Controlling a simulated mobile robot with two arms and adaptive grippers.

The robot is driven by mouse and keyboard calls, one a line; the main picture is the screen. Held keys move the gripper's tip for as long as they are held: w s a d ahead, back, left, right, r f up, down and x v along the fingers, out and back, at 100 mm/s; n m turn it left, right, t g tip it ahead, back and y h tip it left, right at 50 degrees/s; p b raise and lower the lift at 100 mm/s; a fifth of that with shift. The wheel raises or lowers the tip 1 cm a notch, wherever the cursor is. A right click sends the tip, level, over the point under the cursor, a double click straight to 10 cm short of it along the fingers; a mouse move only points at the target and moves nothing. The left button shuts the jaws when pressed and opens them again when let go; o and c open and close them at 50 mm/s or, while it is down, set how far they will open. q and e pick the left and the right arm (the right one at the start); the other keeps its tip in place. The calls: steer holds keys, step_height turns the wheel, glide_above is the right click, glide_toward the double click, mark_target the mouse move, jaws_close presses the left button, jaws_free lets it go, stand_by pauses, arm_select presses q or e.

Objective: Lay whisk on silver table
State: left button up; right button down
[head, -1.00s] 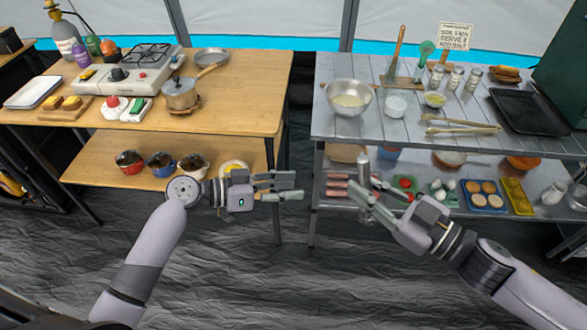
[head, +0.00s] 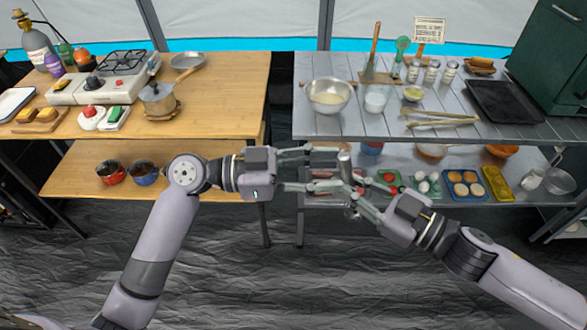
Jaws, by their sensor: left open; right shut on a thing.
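The whisk (head: 345,164) shows as a short silver handle standing roughly upright, held in my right gripper (head: 349,192) in front of the lower shelf. Its wire end is small and partly hidden by the fingers. My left gripper (head: 322,171) is open, its fingers pointing right, with the fingertips close to the whisk handle. I cannot tell whether they touch it. The silver table (head: 375,128) is on the right, its top above and behind both grippers.
The silver table top carries a metal bowl (head: 329,97), wooden tongs (head: 440,120), a black tray (head: 503,107) and several jars. Its front left has bare room. The lower shelf holds food trays (head: 465,184). A wooden table (head: 220,105) with a stove stands left, across a gap.

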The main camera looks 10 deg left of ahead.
mark_target(347, 171)
arm_select(q)
steer(key=shift+x, duration=2)
jaws_close()
arm_select(e)
steer(key=c, duration=1.5)
jaws_free()
